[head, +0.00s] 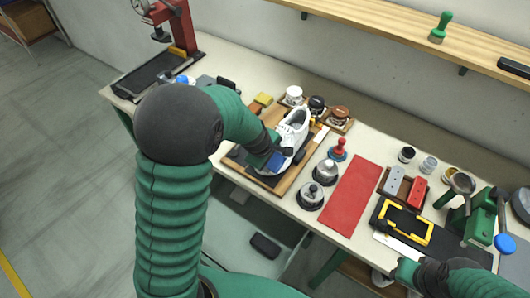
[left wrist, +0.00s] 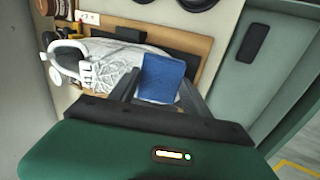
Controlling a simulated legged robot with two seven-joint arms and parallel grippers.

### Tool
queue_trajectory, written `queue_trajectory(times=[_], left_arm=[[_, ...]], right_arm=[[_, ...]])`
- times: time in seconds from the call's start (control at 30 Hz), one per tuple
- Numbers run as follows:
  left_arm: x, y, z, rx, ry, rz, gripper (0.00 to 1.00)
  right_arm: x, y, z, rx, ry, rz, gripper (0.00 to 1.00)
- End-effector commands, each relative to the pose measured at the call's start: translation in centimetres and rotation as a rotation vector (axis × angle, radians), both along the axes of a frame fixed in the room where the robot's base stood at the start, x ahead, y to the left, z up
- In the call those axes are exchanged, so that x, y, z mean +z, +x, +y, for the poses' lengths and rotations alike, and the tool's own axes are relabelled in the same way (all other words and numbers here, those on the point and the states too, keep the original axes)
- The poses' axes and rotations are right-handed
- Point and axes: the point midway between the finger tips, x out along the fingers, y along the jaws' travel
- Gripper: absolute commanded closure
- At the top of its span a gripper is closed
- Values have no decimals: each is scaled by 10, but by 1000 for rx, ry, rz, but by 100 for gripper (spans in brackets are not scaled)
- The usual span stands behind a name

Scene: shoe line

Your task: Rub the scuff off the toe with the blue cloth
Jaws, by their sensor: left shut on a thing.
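A white lace-up shoe (head: 293,130) rests on a wooden board (head: 309,160) on the bench, with its toe toward the front. My left gripper (head: 278,153) is shut on the blue cloth (head: 277,161) at the toe end of the shoe. In the left wrist view the cloth (left wrist: 161,78) stands between the two fingers, beside the toe of the shoe (left wrist: 110,63). It hides part of the toe; I cannot tell if cloth and shoe touch. No scuff can be made out. My right gripper (head: 393,274) is at the lower right, its fingers unclear.
Lidded jars (head: 293,95) stand behind the shoe. Metal pots (head: 326,172) and a red-handled stamp (head: 338,149) stand to its right, before a red mat (head: 352,196). A red press (head: 180,30) is at the far left. A shelf (head: 400,20) runs along the wall.

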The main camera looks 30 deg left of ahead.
Motion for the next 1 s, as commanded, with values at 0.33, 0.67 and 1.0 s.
queue_trajectory(times=[0.33, 0.67, 1.0], left_arm=[[-4, 1, 3, 2, -1, 1, 77], [-2, 2, 28, 0, -1, 2, 77], [0, 4, 57, 1, 0, 0, 77]], right_arm=[[-2, 0, 0, 0, 0, 0, 68], [-8, 0, 0, 0, 0, 0, 68], [-15, 0, 0, 0, 0, 0, 68]])
